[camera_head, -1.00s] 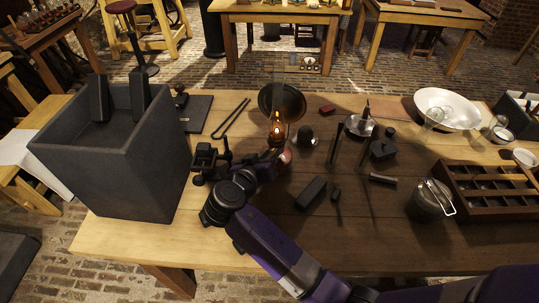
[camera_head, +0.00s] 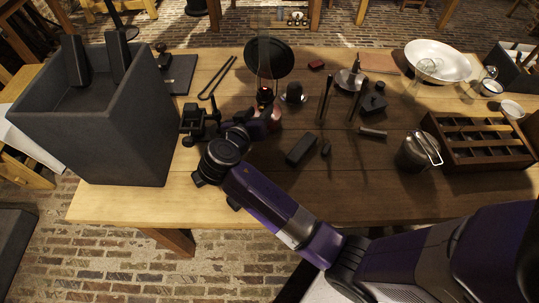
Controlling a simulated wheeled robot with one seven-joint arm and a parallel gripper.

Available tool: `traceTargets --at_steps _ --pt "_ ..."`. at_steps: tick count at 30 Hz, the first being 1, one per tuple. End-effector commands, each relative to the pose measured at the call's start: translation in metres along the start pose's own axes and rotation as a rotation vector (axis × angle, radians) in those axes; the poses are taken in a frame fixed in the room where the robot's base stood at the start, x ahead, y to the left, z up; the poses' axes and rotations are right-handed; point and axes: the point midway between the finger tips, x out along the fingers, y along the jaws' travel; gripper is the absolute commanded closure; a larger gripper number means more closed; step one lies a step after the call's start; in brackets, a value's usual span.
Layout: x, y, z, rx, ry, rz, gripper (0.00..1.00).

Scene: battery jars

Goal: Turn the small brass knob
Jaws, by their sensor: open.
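An oil lamp with a glass chimney (camera_head: 265,70) stands on the table in front of a round dark reflector (camera_head: 282,58). Its dark burner (camera_head: 265,96) shows just above my gripper, and I see no bright flame in the glass. The small brass knob cannot be made out; it is too small or hidden by my gripper. My gripper (camera_head: 258,122) is at the lamp's near side, low by the burner and reddish base (camera_head: 274,116). The jaws are open, with little of the fingers visible. Whether they touch the lamp or the knob I cannot tell.
A tall grey open box (camera_head: 110,135) stands at the left, close to my wrist. Tongs (camera_head: 215,78) lie behind. A dark block (camera_head: 300,149), a metal jar (camera_head: 412,156) and a compartment tray (camera_head: 480,150) are at right. The front wooden edge is clear.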

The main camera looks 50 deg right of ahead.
Motion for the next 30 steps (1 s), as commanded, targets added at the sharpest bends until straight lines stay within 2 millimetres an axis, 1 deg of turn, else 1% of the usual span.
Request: traceTargets --at_steps 12,20,21,30 --pt "0.002 0.009 0.005 0.554 -0.001 -0.225 0.59" --pt "0.003 0.011 0.007 0.875 -0.001 -0.359 0.59" --pt "-0.001 0.011 0.007 0.904 0.000 -0.375 0.59" --pt "-0.054 0.028 0.015 0.893 0.000 -0.371 0.59"
